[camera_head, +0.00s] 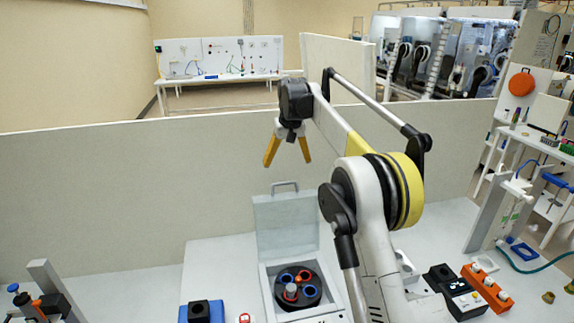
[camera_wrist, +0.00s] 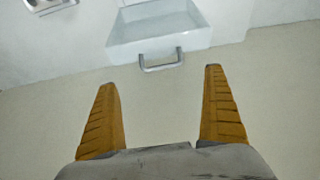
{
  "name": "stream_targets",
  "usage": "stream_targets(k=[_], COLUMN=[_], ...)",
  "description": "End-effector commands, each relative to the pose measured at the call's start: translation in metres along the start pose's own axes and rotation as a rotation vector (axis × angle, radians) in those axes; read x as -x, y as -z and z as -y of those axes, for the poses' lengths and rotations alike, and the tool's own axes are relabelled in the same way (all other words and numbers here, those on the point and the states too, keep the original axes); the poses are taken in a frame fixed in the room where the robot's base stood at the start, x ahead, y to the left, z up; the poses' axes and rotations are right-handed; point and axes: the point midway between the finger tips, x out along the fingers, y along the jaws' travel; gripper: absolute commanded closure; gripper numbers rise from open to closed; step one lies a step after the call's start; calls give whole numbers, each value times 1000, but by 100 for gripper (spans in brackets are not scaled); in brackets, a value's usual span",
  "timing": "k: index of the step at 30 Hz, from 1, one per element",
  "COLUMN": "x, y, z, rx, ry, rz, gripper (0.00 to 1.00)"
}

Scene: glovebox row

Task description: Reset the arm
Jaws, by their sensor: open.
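My gripper (camera_head: 287,150) hangs from the raised arm in the head view, its two yellow fingers spread apart and pointing down. It is in the air above the open lid of a white box, in front of the grey panel. In the wrist view my gripper (camera_wrist: 162,110) also shows open, with nothing between the fingers. The lid's handle (camera_wrist: 160,60) lies ahead of the fingertips there, apart from them. My arm's lower links hide part of the bench.
The white box (camera_head: 268,293) with its clear lid (camera_head: 285,226) raised holds a dark rotor (camera_head: 297,274) with coloured rings. A blue block (camera_head: 187,313) stands left; a black device (camera_head: 440,276) and orange rack (camera_head: 487,290) stand right. The grey panel (camera_head: 120,190) runs behind the bench.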

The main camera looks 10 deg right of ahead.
Motion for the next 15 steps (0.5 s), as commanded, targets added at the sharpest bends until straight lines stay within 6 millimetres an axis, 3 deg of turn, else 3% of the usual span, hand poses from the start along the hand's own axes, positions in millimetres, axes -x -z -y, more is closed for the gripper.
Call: stream_targets(k=[8,11,15], x=[7,18,36], y=[-11,-32,-82], z=[0,0,1], rx=[0,0,-1], ry=[0,0,0], rz=[-13,-36,-82], gripper=[1,1,1])
